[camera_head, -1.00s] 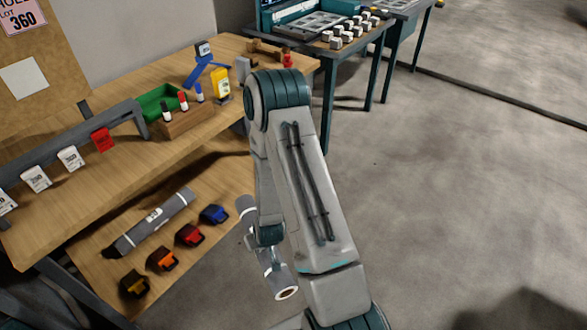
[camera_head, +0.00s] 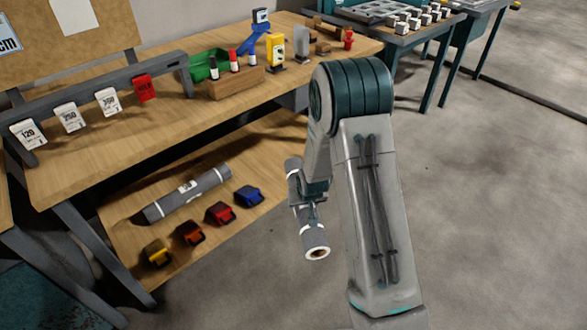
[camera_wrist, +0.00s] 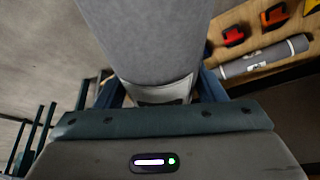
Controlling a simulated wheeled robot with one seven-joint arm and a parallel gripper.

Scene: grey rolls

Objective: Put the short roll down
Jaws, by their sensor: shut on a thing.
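The short grey roll (camera_head: 313,240) with pale end bands hangs tilted in the air, to the right of the workbench's lower shelf. My gripper (camera_head: 308,205) is shut on it around its middle, partly hidden by my arm. In the wrist view the held roll (camera_wrist: 150,40) fills the top middle, with blue gripper parts on both sides. A longer grey roll (camera_head: 188,192) with a white label lies on the lower shelf (camera_head: 130,230); it also shows in the wrist view (camera_wrist: 265,57).
Yellow, orange-red, red and blue small items, the blue one (camera_head: 249,195) nearest my gripper, line the shelf's front. The bench top (camera_head: 110,150) overhangs the shelf. A wooden block with bottles (camera_head: 235,82) stands on top. Open concrete floor (camera_head: 480,200) lies to the right.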

